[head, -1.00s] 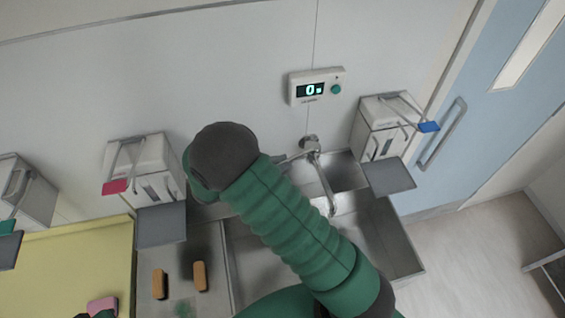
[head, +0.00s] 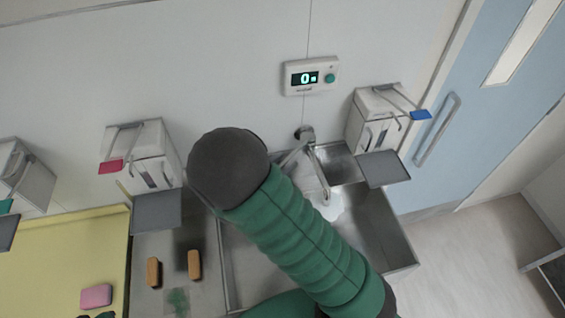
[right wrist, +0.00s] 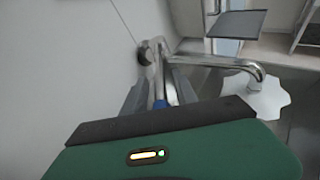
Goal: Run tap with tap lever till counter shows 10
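The counter (head: 311,77) on the wall reads 0. The chrome tap (head: 318,172) stands over the steel sink (head: 385,232). White water spreads below its spout in the head view, and also beside the spout (right wrist: 245,66) in the right wrist view. The tap lever (right wrist: 158,75), with a blue mark, lies between the fingers of my right gripper (right wrist: 158,85). These fingers look apart, one on each side of the lever; contact is unclear. In the head view my right arm hides this gripper and the lever. My left gripper cannot be made out.
Wall dispensers with a red lever (head: 111,167) and a blue lever (head: 420,115) flank the sink, with grey trays below. Two brown brushes (head: 194,265) lie on the steel drainer. A pink sponge (head: 96,296) lies on the yellow surface. A blue door (head: 470,110) is at right.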

